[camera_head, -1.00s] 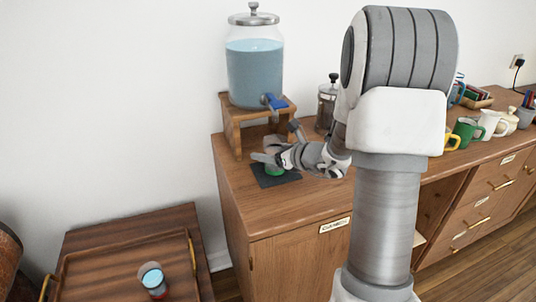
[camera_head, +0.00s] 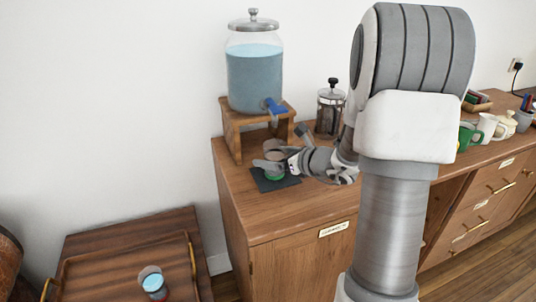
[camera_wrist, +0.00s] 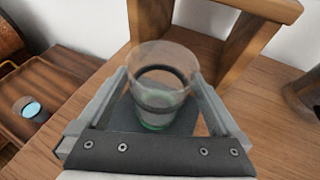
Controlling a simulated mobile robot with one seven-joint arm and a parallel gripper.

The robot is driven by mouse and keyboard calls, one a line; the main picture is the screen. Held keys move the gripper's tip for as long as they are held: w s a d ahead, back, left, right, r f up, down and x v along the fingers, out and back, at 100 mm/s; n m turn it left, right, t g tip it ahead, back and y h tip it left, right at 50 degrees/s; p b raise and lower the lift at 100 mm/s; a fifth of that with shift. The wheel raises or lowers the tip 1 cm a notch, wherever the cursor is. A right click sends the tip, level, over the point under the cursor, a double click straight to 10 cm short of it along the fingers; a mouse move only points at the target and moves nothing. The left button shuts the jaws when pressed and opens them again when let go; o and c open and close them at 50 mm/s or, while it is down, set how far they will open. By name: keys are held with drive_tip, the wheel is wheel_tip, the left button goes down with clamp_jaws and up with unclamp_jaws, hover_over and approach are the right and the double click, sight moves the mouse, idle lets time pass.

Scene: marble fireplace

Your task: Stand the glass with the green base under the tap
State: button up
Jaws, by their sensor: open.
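The glass with the green base (camera_head: 275,178) stands upright on a dark mat (camera_head: 291,182) on the cabinet top. It also shows in the wrist view (camera_wrist: 163,62), clear, with the green at its bottom. My gripper (camera_head: 268,166) is open, with one finger on each side of the glass; whether they touch it I cannot tell. The tap (camera_head: 274,106), with a blue handle, is on the front of a jar of blue liquid (camera_head: 255,78) on a wooden stand (camera_head: 234,137). In the head view the glass is below the tap; I cannot tell if exactly beneath.
The stand (camera_wrist: 145,22) is close behind the glass. A French press (camera_head: 330,108) stands right of it. Several mugs (camera_head: 488,125) are farther right, beyond my arm. Another glass (camera_head: 153,282) with blue liquid is on a tray (camera_head: 100,266) on the low table at left.

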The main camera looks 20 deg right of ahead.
drive_tip(key=p+v, duration=0.1)
drive_tip(key=v, duration=0.8)
drive_tip(key=shift+s+p, duration=0.25)
drive_tip(key=shift+p, duration=0.15)
drive_tip(key=shift+a+r+n, duration=0.25)
drive_tip(key=shift+n, duration=0.05)
drive_tip(key=s+a+r+n+g+y, duration=0.1)
drive_tip(key=s+a+r+n+g, duration=0.3)
drive_tip(key=a+n, duration=0.4)
drive_tip(key=s+a+r+n+g+y, duration=0.1)
drive_tip(key=s+a+r+n+g, duration=0.1)
drive_tip(key=s+a+r+n, duration=0.45)
drive_tip(key=s+a+f+n+g+h, duration=0.25)
drive_tip(key=s+n, duration=0.35)
drive_tip(key=n, duration=0.3)
drive_tip(key=s+d+n+t+h, duration=0.2)
drive_tip(key=s+d+n+h, duration=0.1)
drive_tip(key=s+n+h, duration=0.3)
wheel_tip(320, 180, up, 16)
drive_tip(key=w+n+y+p, duration=0.1)
drive_tip(key=p, duration=1.5)
drive_tip(key=shift+w+d, duration=0.2)
drive_tip(key=shift+w, duration=0.05)
